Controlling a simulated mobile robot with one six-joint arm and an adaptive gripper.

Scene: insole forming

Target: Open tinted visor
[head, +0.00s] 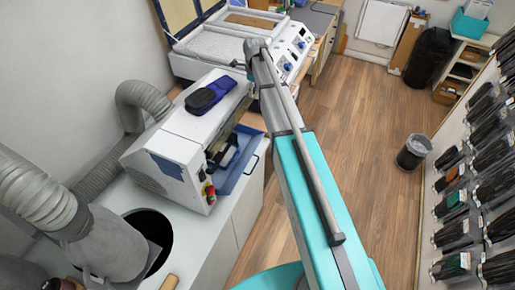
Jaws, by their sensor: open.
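A white bench machine (185,145) stands on the counter at the left, with a red and yellow switch on its front. A blue-edged, see-through-looking panel (252,160) sits at its open right side, in front of dark working parts. This may be the tinted visor; I cannot tell how far it is open. A smaller blue patch (166,166) shows on the machine's near end. My teal and grey arm rises from the bottom of the view to the right of the machine. My gripper is not visible in this view.
A dark blue flat item (209,96) lies on top of the machine. Grey ducts and a round dark opening (150,235) are at the left. Another white machine (220,48) stands behind.

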